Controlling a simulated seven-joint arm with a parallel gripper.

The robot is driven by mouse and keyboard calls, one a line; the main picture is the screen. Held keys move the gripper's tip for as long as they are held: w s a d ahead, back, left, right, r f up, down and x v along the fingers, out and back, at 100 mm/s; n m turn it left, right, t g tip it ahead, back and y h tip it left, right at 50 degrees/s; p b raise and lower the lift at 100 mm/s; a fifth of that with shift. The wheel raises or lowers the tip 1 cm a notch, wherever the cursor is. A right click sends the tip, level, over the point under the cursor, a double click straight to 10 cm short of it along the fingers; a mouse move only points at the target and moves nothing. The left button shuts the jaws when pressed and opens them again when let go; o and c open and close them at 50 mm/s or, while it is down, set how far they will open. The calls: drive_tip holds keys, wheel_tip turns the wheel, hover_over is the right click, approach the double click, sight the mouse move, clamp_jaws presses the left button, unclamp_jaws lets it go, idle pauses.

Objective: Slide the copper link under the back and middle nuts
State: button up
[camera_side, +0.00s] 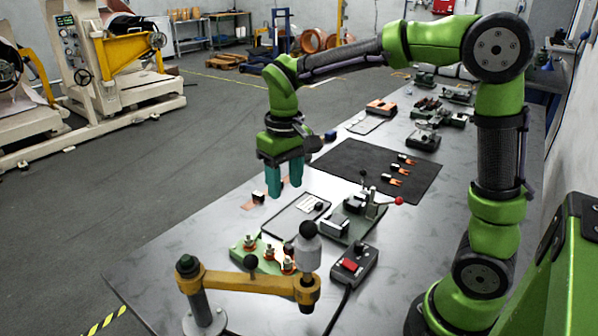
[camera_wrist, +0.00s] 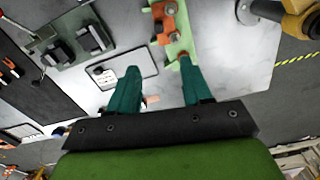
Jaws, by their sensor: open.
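My gripper (camera_side: 285,188) has two teal fingers, spread apart and empty, above the table left of the black mat. It also shows in the wrist view (camera_wrist: 158,64). A small dark-and-pale piece with a copper-coloured end (camera_side: 258,197), perhaps the copper link, lies on the table just left of the fingers. A copper-coloured bit (camera_wrist: 152,99) shows between the fingers in the wrist view, mostly hidden by my gripper. The green block (camera_side: 240,262) with three nut-topped posts in a row (camera_side: 269,252) stands nearer the side camera. In the wrist view, the block (camera_wrist: 181,42) carries orange-copper parts (camera_wrist: 162,38).
A yellow swing arm (camera_side: 240,282) stands in front of the green block. A white-panelled tray (camera_side: 285,223), a clamp fixture (camera_side: 345,215) and a red-button box (camera_side: 353,266) lie close by.

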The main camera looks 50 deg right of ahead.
approach(288, 246)
wheel_tip(288, 246, down, 9)
drive_tip(key=shift+w, duration=0.1)
idle(0.5)
drive_tip(key=shift+c, duration=0.5)
clamp_jaws()
drive_tip(key=c, duration=0.5)
unclamp_jaws()
clamp_jaws()
drive_tip(key=shift+r, duration=0.1)
drive_tip(key=shift+w+a, duration=0.1)
drive_tip(key=shift+a, duration=0.3)
